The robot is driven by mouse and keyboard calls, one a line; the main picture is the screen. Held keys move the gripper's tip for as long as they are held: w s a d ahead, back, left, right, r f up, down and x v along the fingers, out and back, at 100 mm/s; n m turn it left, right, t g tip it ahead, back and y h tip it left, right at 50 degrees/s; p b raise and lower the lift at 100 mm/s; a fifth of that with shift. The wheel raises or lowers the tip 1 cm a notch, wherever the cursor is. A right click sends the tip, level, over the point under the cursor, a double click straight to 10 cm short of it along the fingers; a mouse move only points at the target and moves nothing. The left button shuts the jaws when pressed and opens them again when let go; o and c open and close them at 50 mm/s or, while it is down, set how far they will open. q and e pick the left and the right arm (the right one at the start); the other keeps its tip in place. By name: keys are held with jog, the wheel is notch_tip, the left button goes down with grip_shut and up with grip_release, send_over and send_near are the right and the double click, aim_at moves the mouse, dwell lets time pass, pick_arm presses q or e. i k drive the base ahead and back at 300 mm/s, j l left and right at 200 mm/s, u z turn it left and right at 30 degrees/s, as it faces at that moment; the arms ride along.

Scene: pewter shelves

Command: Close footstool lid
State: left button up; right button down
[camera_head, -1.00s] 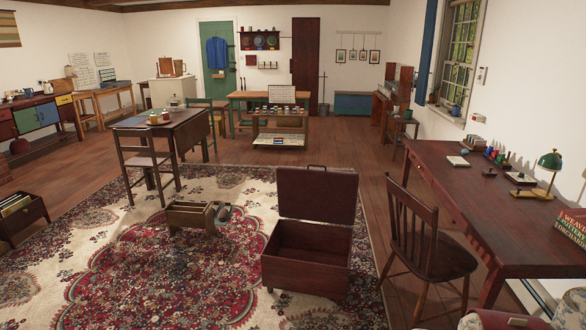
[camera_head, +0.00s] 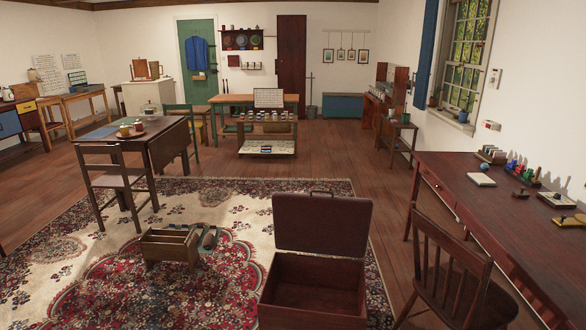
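The footstool is a dark reddish-brown wooden box (camera_head: 312,306) on the patterned rug, near the bottom centre of the head view. The inside of the box shows and looks empty. The bottom of the box is close to the lower frame edge. Neither of my grippers shows in the view.
A low wooden caddy (camera_head: 168,246) stands on the rug left of the footstool. A wooden chair (camera_head: 455,275) and a long desk (camera_head: 500,215) stand to the right. A drop-leaf table (camera_head: 165,143) and chair are at the left. Wooden floor (camera_head: 330,160) beyond the rug is clear.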

aim_at(308, 222)
jog(key=i+u, duration=0.3)
jog(key=i, duration=0.3)
jog(key=i+l+u, duration=0.3)
jog(key=i, duration=0.3)
jog(key=i+j+z, duration=0.2)
jog(key=i, duration=0.35)
jog(key=i+j+z, duration=0.2)
jog(key=i+j, duration=0.2)
jog(key=i, duration=0.1)
